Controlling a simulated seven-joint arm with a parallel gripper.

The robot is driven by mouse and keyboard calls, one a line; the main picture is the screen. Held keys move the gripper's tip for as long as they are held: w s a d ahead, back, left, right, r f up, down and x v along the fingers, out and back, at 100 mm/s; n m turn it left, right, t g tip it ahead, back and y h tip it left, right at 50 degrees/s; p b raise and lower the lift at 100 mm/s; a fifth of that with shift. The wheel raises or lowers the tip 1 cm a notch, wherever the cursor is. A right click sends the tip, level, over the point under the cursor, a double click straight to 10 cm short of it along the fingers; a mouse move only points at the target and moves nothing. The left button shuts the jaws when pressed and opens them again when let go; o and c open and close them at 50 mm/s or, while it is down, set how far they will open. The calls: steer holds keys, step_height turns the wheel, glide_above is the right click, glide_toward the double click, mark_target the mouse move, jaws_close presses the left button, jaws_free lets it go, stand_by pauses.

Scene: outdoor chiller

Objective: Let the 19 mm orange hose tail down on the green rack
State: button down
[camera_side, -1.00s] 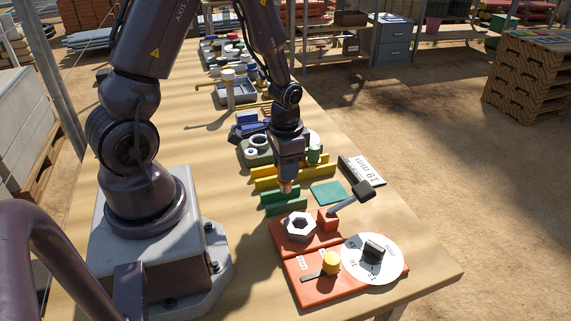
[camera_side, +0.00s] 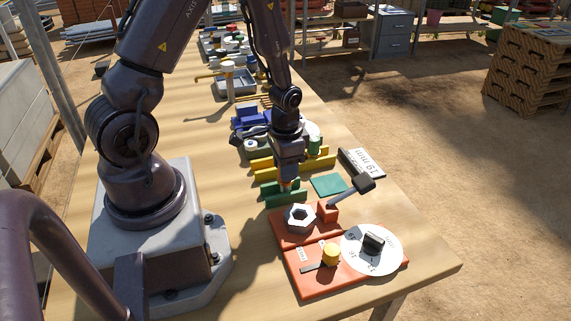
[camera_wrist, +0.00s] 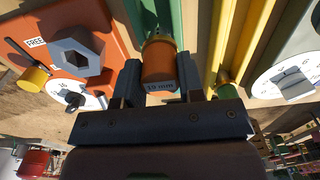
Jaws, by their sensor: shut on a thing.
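The orange hose tail (camera_wrist: 159,62) with printed size text is between the two jaws of my gripper (camera_wrist: 158,84) in the wrist view. My gripper (camera_side: 288,177) is shut on it and points down over the green rack (camera_side: 272,198) in the side view. The green rack (camera_wrist: 146,14) also shows past the hose tail in the wrist view. The hose tail's far end is at the rack's rails. Whether it rests on them or stays just above, I cannot tell.
Yellow rails (camera_side: 263,171) stand close behind the green rack, with a green piece (camera_side: 315,146) on them. A red board (camera_side: 310,278) with a hex nut (camera_side: 299,217) and white dial (camera_side: 388,250) lies in front.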

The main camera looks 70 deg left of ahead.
steer(key=shift+f, duration=0.25)
steer(key=shift+f, duration=0.8)
steer(key=shift+c, duration=0.8)
jaws_free()
steer(key=shift+r, duration=3.55)
steer(key=shift+r, duration=0.1)
